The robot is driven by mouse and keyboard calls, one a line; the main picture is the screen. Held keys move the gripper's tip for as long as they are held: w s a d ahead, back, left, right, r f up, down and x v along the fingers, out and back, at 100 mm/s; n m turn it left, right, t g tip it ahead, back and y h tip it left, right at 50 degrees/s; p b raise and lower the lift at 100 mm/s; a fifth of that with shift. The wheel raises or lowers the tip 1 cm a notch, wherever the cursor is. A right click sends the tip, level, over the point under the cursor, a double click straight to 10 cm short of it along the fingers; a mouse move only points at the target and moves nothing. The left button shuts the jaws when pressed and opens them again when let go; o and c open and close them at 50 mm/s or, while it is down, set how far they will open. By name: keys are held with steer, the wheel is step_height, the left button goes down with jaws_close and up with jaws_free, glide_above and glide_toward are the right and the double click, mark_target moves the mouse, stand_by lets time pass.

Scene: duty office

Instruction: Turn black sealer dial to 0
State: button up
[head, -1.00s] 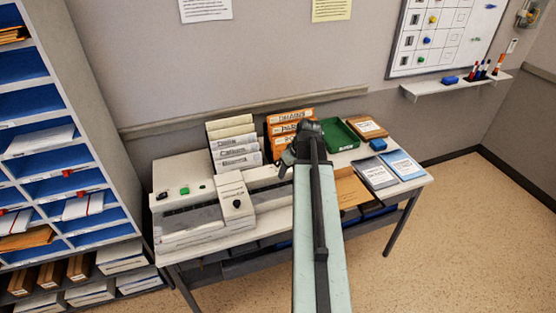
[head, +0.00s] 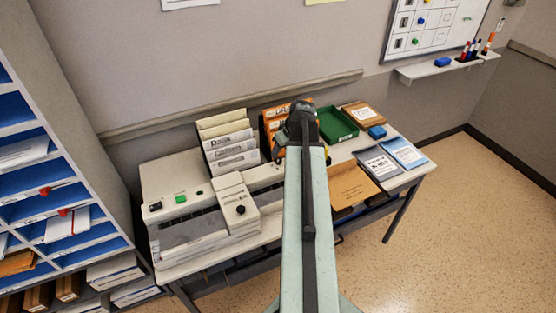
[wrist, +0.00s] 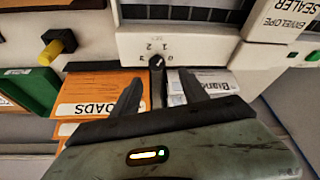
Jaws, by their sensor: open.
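The black sealer dial (wrist: 157,66) sits on the pale front panel of the envelope sealer (wrist: 197,42) in the wrist view, with printed numbers around it. Its white mark leans up and right, toward the 1 and 0 side; the exact setting is hard to tell. My gripper (wrist: 158,84) is open and empty, one dark finger on each side of the dial's lower end; contact cannot be told. In the head view my gripper (head: 300,112) is over the back of the table. The sealer (head: 165,172) shows left of my arm there, and the dial seems hidden behind the arm.
A yellow knob (wrist: 58,43) is left of the dial in the wrist view. A green tray (head: 336,124) and folders (head: 379,163) lie to the right. A pigeonhole shelf (head: 85,150) stands left.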

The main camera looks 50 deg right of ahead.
mark_target(277, 159)
steer(key=b+x, duration=0.5)
steer(key=x, duration=0.1)
steer(key=shift+d+f, duration=0.2)
steer(key=shift+f, duration=0.05)
steer(key=shift+r, duration=0.1)
steer(key=shift+s, duration=0.1)
jaws_close()
steer(key=shift+a, duration=0.35)
steer(key=shift+d, duration=0.2)
steer(key=m+h, duration=0.1)
steer(key=m, duration=0.2)
steer(key=m+h, duration=0.1)
steer(key=m, duration=0.1)
steer(key=shift+a+m+g, duration=0.15)
steer(key=shift+m+g, duration=0.15)
steer(key=shift+m, duration=0.1)
steer(key=m, duration=0.2)
steer(key=m+g+h, duration=0.1)
steer(key=m, duration=0.1)
steer(key=m+g, duration=0.1)
steer(key=m, duration=0.1)
steer(key=shift+w+a+h, duration=0.15)
steer(key=shift+w+h, duration=0.15)
steer(key=shift+w, duration=0.1)
